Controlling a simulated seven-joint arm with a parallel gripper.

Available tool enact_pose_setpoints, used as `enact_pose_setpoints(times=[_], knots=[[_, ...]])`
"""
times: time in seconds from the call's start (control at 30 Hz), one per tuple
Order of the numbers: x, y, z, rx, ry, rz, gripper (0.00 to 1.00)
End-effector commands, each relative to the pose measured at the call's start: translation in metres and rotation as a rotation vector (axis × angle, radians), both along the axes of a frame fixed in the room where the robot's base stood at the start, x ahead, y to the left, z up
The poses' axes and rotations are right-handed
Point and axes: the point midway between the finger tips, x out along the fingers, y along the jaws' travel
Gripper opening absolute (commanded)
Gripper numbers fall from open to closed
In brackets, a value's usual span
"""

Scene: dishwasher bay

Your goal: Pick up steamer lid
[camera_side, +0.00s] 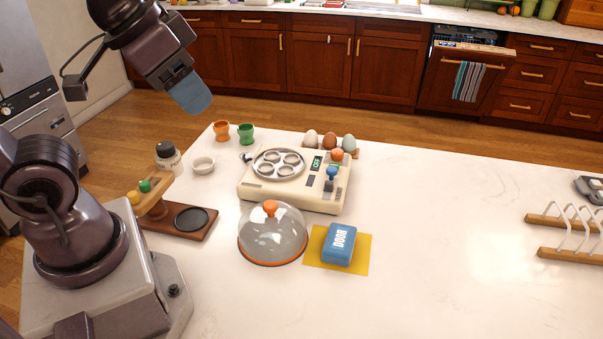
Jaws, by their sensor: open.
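The steamer lid (272,238) is a clear dome with an orange knob on top and an orange rim. It sits upright on the white counter, in front of the cream egg steamer (318,196). The steamer's round metal tray with several cups is uncovered. My gripper (190,92) is raised at the upper left, well above and to the left of the lid, and touches nothing. Its blue end is seen from the side, and the gap between its fingers is hard to make out.
A blue block marked DOOR (340,244) lies on a yellow mat (321,259) right of the lid. Several eggs (329,142) stand behind the steamer. Orange (222,131) and green (246,133) cups stand at the back. A wooden stand (160,222) is at left. The counter's right-hand middle is clear.

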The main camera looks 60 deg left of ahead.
Motion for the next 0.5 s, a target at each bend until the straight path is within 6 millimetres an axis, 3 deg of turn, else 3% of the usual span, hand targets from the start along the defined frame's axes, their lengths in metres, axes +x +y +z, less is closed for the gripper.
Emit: enact_pose_setpoints(times=[0.07,0.17,0.5], knots=[[0.0,0.0,0.0,0.0,0.0,0.0,0.45],[0.0,0.0,0.0,0.0,0.0,0.0,0.62],[0.0019,0.0,-0.0066,-0.001,0.033,0.0,0.62]])
